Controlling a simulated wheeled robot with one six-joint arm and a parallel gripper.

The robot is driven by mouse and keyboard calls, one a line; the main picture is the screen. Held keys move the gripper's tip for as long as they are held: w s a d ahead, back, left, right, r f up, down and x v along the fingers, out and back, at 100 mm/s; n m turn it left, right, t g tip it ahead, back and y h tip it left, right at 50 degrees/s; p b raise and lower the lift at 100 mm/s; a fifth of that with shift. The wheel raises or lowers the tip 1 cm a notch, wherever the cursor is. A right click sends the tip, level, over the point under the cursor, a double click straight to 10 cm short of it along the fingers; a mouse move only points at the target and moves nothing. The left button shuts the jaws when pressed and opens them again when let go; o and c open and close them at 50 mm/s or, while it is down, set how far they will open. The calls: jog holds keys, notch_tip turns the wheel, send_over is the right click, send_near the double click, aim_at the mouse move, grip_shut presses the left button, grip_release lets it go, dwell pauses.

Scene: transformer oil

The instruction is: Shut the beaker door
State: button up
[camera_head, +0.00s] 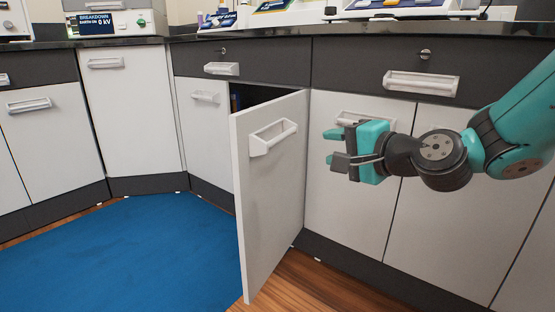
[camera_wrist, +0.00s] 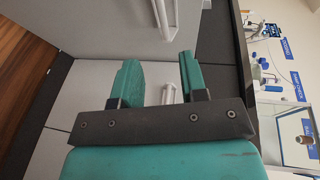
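The white cabinet door (camera_head: 268,205) stands swung open from the lower cabinets, with a bar handle (camera_head: 272,137) near its top. A dark gap into the cabinet shows above and behind it. My gripper (camera_head: 338,147) is to the right of the door, on its hinge side, pointing left at about handle height. It looks apart from the door. In the wrist view my gripper's two teal fingers (camera_wrist: 158,85) are spread with nothing between them. The door (camera_wrist: 90,25) also fills the upper left there, and its handle (camera_wrist: 165,14) lies beyond the fingers.
Other white cabinet doors (camera_head: 135,115) and dark drawers (camera_head: 365,65) are shut. A dark countertop (camera_head: 290,31) holds instruments, including a breakdown tester (camera_head: 115,22). A blue mat (camera_head: 130,255) covers the floor at left; wooden floor (camera_head: 320,285) lies below the door.

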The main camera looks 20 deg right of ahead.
aim_at(280, 140)
jog(key=shift+b+x, duration=1.3)
jog(key=shift+x, duration=7.3)
jog(key=shift+d, duration=0.1)
grip_shut()
